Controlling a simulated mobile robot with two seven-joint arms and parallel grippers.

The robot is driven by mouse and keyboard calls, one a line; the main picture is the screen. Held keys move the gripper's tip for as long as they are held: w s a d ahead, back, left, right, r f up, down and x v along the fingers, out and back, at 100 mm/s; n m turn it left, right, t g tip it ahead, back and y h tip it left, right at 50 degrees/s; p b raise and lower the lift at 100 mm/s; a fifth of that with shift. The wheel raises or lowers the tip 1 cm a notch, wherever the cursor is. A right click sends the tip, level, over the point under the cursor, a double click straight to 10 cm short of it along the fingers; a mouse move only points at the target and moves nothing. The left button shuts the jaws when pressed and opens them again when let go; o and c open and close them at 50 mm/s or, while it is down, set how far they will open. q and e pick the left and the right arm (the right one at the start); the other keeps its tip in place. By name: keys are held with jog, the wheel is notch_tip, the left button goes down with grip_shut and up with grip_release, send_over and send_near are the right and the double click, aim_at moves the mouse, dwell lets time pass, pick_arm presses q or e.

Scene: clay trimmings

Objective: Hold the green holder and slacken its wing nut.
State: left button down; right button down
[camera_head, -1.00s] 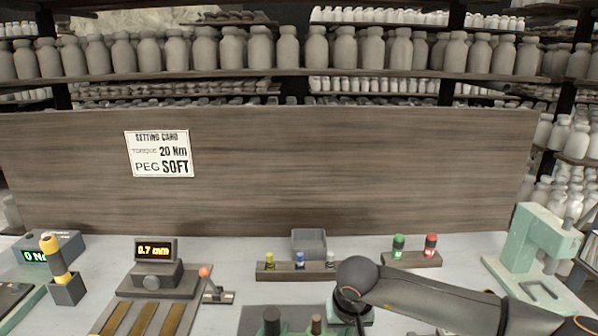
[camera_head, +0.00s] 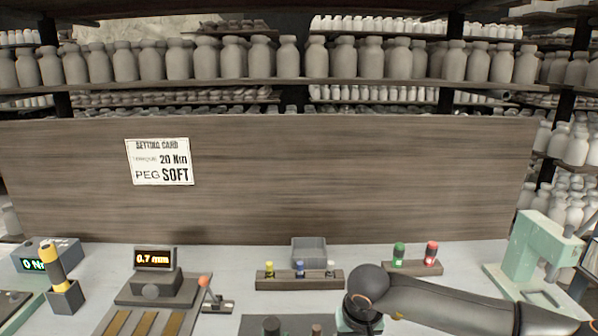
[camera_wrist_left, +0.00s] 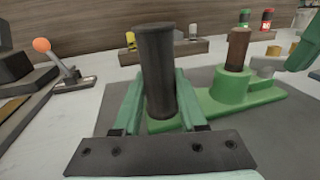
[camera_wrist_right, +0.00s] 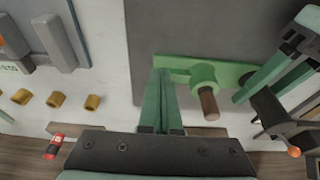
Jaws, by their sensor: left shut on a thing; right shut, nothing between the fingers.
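The green holder (camera_wrist_left: 235,98) lies on a dark grey mat, with a dark upright handle (camera_wrist_left: 156,70) at one end and a brown peg (camera_wrist_left: 238,48) on its raised boss. My left gripper (camera_wrist_left: 160,108) is shut on the dark handle, one finger on each side. In the right wrist view the holder (camera_wrist_right: 203,74) lies just beyond my right gripper (camera_wrist_right: 163,82), whose fingers are together and empty. A small grey piece (camera_wrist_left: 266,72) beside the boss may be the wing nut; I cannot tell. In the right wrist view my fingers may hide it.
An orange-knobbed lever (camera_head: 204,281) and a gauge reading 0.7 mm (camera_head: 155,259) stand to the left. A rack of coloured pegs (camera_head: 300,281) and a grey bin (camera_head: 309,250) stand behind the mat. Several tan cylinders (camera_wrist_right: 56,99) lie near the holder.

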jog(key=shift+s+d, duration=0.15)
jog(key=shift+s, duration=0.25)
jog(key=w+v, duration=0.1)
jog(key=v, duration=0.4)
jog(key=shift+r, duration=0.55)
jog(key=shift+w, duration=0.1)
jog(key=shift+a+f, duration=0.5)
jog(key=shift+f, duration=0.5)
jog(key=shift+a+f, duration=0.55)
jog(key=shift+f, duration=0.45)
jog(key=shift+a+f, duration=0.5)
jog(key=shift+f, duration=0.55)
jog(key=shift+w+d, duration=0.25)
jog(key=shift+w, duration=0.15)
jog(key=shift+s+d, duration=0.1)
jog(key=shift+d, duration=0.25)
